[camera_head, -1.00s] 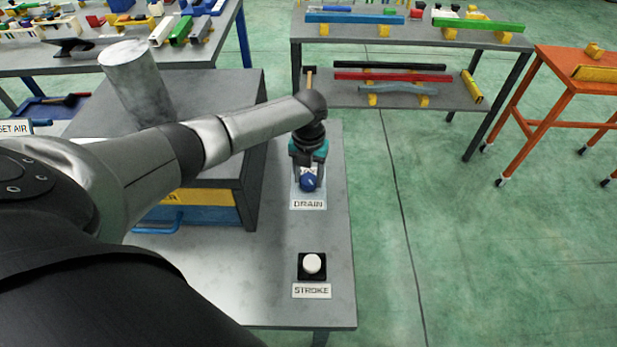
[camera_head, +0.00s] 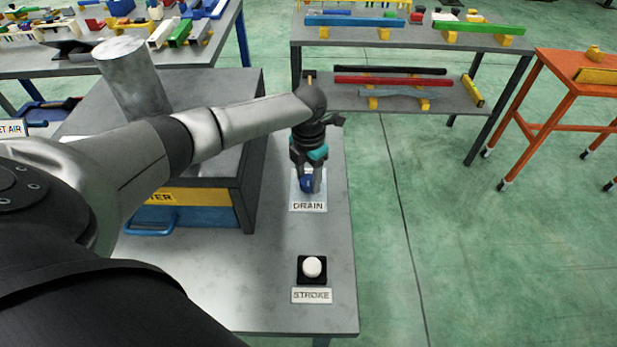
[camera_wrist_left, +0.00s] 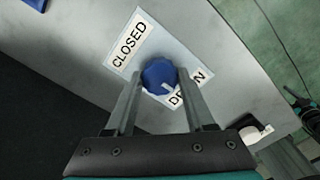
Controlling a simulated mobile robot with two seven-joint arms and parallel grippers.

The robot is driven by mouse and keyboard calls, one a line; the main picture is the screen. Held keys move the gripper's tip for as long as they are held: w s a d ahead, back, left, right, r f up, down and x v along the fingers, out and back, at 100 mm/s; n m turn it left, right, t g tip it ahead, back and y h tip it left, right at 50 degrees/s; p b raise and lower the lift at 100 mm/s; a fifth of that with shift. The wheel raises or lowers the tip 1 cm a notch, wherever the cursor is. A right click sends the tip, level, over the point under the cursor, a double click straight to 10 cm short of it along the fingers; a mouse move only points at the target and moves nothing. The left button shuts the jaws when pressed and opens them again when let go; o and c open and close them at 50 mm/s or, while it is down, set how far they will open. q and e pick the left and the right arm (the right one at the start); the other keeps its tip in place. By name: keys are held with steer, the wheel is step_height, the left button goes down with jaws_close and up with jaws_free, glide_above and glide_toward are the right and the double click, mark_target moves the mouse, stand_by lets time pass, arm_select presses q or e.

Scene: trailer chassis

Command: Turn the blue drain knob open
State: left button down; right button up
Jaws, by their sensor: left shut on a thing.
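The blue drain knob (camera_head: 306,184) sits on a light plate on the grey table, above the "DRAIN" label (camera_head: 308,206). My left gripper (camera_head: 308,178) reaches down over it, shut on the knob. In the left wrist view, the knob (camera_wrist_left: 159,76) is between the two fingers, and its white pointer mark faces the lower right, toward the partly covered "DRAIN" label (camera_wrist_left: 186,96). A "CLOSED" label (camera_wrist_left: 130,44) shows at the plate's upper left. Any other label is hidden or out of view.
A white "STROKE" button (camera_head: 312,267) on a black base stands nearer on the table (camera_head: 250,285). A grey box-shaped machine (camera_head: 222,95) with yellow and blue bands is left of the knob. Green floor lies right of the table edge.

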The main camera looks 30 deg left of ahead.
mark_target(309, 180)
stand_by(0.3)
arm_select(q)
steer(key=shift+c, duration=1.3)
jaws_free()
step_height(309, 180, up, 15)
steer(key=p, duration=0.1)
steer(key=shift+r, duration=0.15)
